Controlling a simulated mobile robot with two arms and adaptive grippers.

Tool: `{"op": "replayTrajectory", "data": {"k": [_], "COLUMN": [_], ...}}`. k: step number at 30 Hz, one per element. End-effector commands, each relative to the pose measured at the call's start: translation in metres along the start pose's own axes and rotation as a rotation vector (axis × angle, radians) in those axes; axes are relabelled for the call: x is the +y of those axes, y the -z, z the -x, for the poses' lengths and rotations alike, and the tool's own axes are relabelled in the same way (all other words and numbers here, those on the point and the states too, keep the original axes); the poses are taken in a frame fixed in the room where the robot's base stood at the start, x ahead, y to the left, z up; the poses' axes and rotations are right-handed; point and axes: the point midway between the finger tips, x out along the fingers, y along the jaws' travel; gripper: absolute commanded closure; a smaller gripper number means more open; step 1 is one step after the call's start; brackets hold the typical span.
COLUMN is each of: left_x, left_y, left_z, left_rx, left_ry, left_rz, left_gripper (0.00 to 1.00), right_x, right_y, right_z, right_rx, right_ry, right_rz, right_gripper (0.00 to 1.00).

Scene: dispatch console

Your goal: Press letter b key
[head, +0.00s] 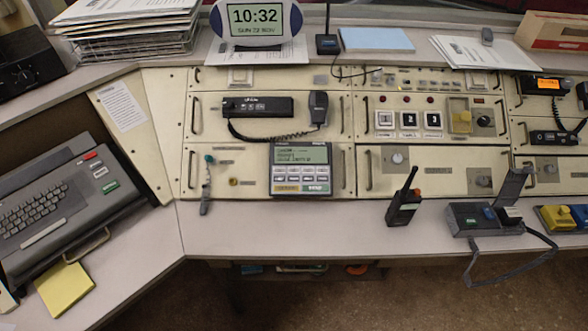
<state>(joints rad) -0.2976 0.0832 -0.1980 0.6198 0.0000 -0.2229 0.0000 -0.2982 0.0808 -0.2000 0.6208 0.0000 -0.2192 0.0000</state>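The keyboard (37,213) is part of a dark grey terminal (90,206) on the left wing of the console in the head view. Its small pale keys sit in slanted rows, and a pale space bar (43,231) lies along the near side. The key letters are too small to read, so I cannot pick out the b key. The left end of the keyboard is cut off by the picture edge. Neither of my grippers shows in the head view.
Yellow notes (64,289) lie just in front of the terminal. The desktop (300,228) is mostly clear in the middle. A handheld radio (404,200) and a corded unit (485,217) stand to the right. A keypad unit (300,168) is on the centre panel.

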Motion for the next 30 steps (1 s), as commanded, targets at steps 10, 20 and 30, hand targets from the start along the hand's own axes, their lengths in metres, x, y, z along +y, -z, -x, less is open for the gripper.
{"op": "replayTrajectory", "data": {"k": [10, 20, 30], "left_x": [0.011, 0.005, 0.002], "left_y": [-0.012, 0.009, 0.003], "left_z": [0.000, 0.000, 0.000], "left_rx": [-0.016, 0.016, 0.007], "left_ry": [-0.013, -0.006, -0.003], "left_rz": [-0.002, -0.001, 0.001], "left_gripper": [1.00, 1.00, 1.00], "right_x": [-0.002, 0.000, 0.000], "right_y": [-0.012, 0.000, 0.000], "right_z": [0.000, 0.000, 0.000], "right_rx": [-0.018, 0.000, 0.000], "right_ry": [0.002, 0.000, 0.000], "right_rz": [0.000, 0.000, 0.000], "right_gripper": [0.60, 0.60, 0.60]}}
